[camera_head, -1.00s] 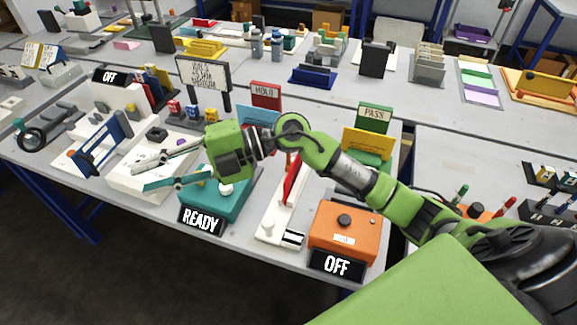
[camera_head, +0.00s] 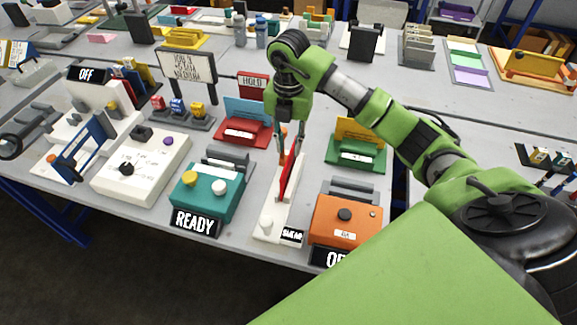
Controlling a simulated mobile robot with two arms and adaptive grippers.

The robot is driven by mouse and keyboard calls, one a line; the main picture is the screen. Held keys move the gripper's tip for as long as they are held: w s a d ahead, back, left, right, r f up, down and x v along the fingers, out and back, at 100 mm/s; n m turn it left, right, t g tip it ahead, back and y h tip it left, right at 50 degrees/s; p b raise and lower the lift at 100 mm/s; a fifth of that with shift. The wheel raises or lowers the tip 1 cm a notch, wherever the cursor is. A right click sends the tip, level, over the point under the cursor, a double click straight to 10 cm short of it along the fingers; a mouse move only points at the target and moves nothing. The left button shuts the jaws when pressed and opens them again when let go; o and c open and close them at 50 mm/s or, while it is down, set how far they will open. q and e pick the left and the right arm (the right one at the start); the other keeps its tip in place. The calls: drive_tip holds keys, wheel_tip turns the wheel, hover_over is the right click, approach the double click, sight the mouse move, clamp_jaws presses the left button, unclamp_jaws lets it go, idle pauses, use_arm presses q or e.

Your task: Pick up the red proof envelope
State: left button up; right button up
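The red proof envelope (camera_head: 288,181) appears as a thin, upright red piece seen nearly edge-on. It stands on the narrow white base of a device with a small black "SMEAR" label (camera_head: 291,235). My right gripper (camera_head: 290,157) points down over it from behind. Its two fingers are apart and straddle the top of the red piece, with no clear sign of closing on it. The fingertips partly overlap the envelope's upper end, so contact cannot be told. My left gripper is not in view.
A teal box (camera_head: 208,193) with a "READY" sign stands left of the white base. An orange box (camera_head: 345,222) stands right of it. Behind are a red "HOLD" tray (camera_head: 232,138) with a blue card and a green tray (camera_head: 352,160) with a yellow card.

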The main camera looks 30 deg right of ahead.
sight(289, 156)
wheel_tip(289, 156, down, 3)
drive_tip(key=shift+r, duration=0.2)
drive_tip(key=shift+f+p, duration=0.3)
drive_tip(key=shift+p, duration=0.05)
wheel_tip(289, 156, down, 4)
drive_tip(key=shift+w+d+f+p, duration=0.15)
drive_tip(key=shift+f+p, duration=0.1)
drive_tip(key=shift+p, duration=0.4)
clamp_jaws()
